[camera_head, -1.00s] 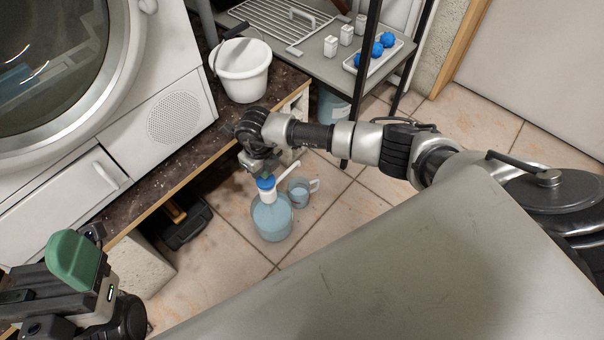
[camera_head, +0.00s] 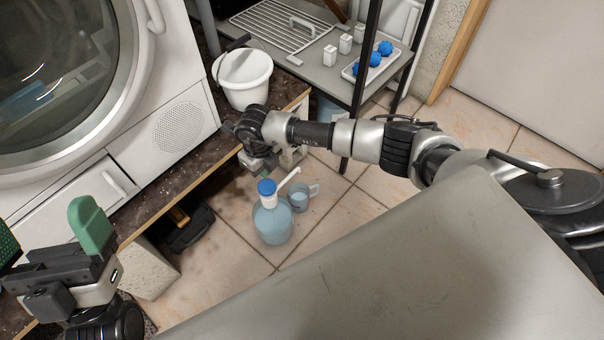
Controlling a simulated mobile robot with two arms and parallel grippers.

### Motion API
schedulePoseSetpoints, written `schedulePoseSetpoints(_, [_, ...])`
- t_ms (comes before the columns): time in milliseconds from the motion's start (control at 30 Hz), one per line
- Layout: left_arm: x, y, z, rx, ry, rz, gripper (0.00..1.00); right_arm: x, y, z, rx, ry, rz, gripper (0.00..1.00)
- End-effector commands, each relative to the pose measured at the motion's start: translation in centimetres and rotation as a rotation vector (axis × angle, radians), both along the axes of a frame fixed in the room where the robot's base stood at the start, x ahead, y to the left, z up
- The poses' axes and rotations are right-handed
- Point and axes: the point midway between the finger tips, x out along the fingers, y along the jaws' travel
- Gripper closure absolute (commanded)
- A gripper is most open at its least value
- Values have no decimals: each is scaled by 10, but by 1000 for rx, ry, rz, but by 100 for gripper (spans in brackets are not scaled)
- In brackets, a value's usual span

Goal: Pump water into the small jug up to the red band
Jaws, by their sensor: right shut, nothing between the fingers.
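A large translucent blue bottle (camera_head: 272,222) stands upright on the tiled floor. Its pump has a blue top (camera_head: 267,187) and a white spout (camera_head: 289,179) pointing up and to the right, toward the small jug. The small clear jug (camera_head: 300,199) stands just right of the bottle, its handle to the right. It looks bluish inside; the water level and red band are too small to read. My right gripper (camera_head: 262,168) is shut and empty, pointing down just above the pump top. My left gripper (camera_head: 52,240), with green fingers, is open and empty at lower left.
A white bucket (camera_head: 243,82) stands on the dark worktop edge beside the washing machine (camera_head: 150,110). A grey shelf (camera_head: 325,75) at the back holds a wire rack, white blocks and a tray (camera_head: 381,66) of blue balls. Floor in front of the bottle is clear.

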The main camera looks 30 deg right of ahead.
Motion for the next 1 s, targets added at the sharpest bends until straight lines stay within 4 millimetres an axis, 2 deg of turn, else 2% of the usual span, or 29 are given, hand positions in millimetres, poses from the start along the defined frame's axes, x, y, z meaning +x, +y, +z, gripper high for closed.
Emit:
schedulePoseSetpoints(300, [27,-4,-15,75,245,14,0,0,0,14,0,0,0,100])
schedulePoseSetpoints(500, [38,-4,-26,108,360,20,0,0,0,19,0,0,0,100])
schedulePoseSetpoints(1000, [39,-4,-29,113,376,20,0,0,0,19,0,0,0,100])
